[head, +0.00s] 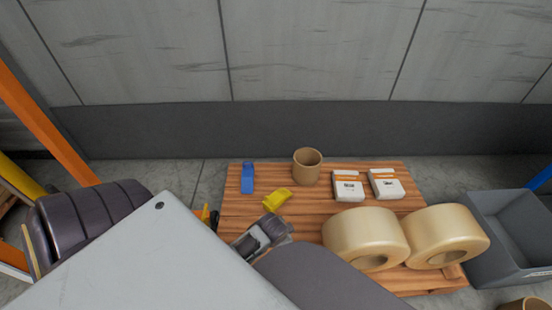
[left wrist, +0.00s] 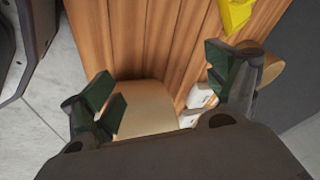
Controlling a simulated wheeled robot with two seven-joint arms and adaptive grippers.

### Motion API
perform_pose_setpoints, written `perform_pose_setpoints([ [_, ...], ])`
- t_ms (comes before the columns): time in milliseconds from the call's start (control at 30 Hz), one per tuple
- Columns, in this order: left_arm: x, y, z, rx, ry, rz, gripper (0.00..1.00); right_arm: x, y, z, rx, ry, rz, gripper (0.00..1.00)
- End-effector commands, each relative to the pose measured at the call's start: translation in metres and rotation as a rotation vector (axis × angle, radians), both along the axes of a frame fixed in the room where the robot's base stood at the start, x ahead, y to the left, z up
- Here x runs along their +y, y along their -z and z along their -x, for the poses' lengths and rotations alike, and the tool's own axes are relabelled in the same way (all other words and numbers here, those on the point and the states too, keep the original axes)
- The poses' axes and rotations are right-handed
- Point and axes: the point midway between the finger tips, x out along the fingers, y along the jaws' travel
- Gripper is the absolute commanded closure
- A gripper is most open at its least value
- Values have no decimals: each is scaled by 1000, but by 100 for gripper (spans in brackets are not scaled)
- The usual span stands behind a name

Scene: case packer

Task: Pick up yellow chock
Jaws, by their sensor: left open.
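The yellow chock (head: 276,198) lies on the wooden pallet (head: 235,207), left of centre in the head view. In the left wrist view part of the chock (left wrist: 235,14) shows at the top edge, beyond the right-hand finger and outside the jaws. My left gripper (head: 264,234) is just in front of the chock in the head view, partly hidden by my arm. In the left wrist view its dark green fingers (left wrist: 162,82) are wide apart, with nothing held between them. My right gripper is not in view.
A blue item (head: 247,177) lies left of the chock. A brown cup (head: 307,167) stands behind it to the right. Two white packs (head: 348,187) and two large tan rolls (head: 365,233) are on the right. A grey bin (head: 510,225) stands beyond the pallet.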

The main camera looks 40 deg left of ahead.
Motion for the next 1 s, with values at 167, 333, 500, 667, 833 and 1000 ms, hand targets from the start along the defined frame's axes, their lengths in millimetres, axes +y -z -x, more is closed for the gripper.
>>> perform_pose_setpoints([
  [167,20,18,-21,-61,132,-105,12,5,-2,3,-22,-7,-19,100],
  [333,43,36,-45,-122,301,-246,12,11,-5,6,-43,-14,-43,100],
  [500,67,56,-68,-170,469,-395,12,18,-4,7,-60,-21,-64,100],
  [667,89,75,-86,-205,630,-543,12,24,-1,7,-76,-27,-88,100],
  [833,114,95,-102,-229,801,-703,12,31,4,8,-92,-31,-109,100],
  [1000,137,114,-114,-245,974,-867,12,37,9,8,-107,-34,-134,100],
])
